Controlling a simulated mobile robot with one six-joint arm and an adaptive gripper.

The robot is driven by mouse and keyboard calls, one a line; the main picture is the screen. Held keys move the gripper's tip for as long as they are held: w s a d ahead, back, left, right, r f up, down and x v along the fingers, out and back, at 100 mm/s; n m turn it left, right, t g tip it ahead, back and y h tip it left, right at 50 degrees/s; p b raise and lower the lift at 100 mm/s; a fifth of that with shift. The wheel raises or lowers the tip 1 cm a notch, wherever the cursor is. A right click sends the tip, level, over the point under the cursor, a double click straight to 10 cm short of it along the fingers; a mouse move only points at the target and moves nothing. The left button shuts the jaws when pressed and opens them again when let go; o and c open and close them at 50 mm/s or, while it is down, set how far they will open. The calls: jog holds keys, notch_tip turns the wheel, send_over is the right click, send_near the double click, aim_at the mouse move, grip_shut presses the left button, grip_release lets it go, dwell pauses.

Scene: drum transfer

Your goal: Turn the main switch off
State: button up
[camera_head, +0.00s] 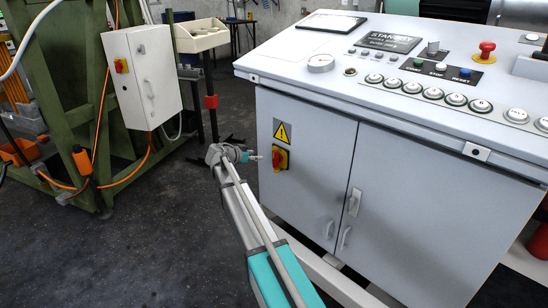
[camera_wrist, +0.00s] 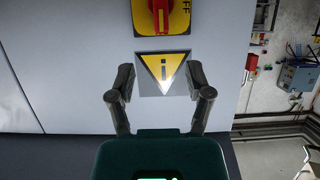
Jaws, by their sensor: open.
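The main switch (camera_head: 280,158) is a red rotary handle on a yellow plate, on the left door of the grey control cabinet (camera_head: 405,215). It also shows at the top edge of the wrist view (camera_wrist: 160,14), partly cut off, with the letters "FF" readable on its right side. A yellow warning triangle sign (camera_head: 282,132) is beside it; the wrist view shows this sign (camera_wrist: 163,72) upside down. My gripper (camera_head: 256,156) is just left of the switch, apart from it. Its two fingers (camera_wrist: 160,78) are spread and empty, framing the sign in the wrist view.
Door handles (camera_head: 354,202) stick out right of the switch. The sloped console top (camera_head: 300,50) overhangs the doors. A grey box (camera_head: 143,75) with another red-yellow switch (camera_head: 121,65) hangs on a green frame at left. The floor (camera_head: 150,240) left of the cabinet is clear.

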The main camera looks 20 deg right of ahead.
aim_at(274, 155)
jog(key=b+x, duration=0.4)
jog(key=x, duration=0.8)
jog(key=shift+w+d+f+b, duration=0.1)
jog(key=shift+d+b, duration=0.2)
jog(key=shift+b, duration=0.05)
